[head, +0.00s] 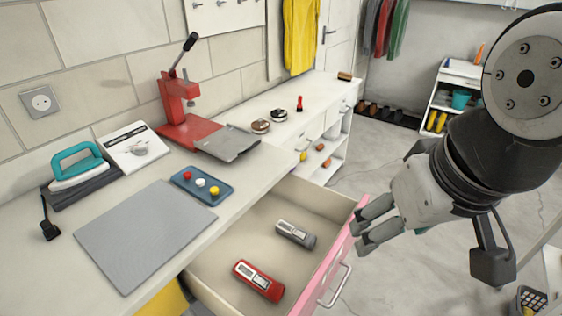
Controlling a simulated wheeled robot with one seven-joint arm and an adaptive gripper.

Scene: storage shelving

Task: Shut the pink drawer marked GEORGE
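The pink drawer (311,292) under the worktop stands pulled well out, and its cream inside shows. Its pink front has a metal bar handle (336,286). No name is readable on the front from this angle. A red device (259,281) and a grey device (295,234) lie inside the drawer, apart from each other. My gripper (357,231) comes in from the right at the far end of the drawer front. Its two fingers are apart with nothing visible between them. I cannot tell whether the fingertips touch the front.
The white worktop (120,292) holds a grey mat (146,234), a teal iron (78,165), a blue tray (202,186) with coloured knobs and a red press (178,103). A yellow front (165,301) sits left of the drawer.

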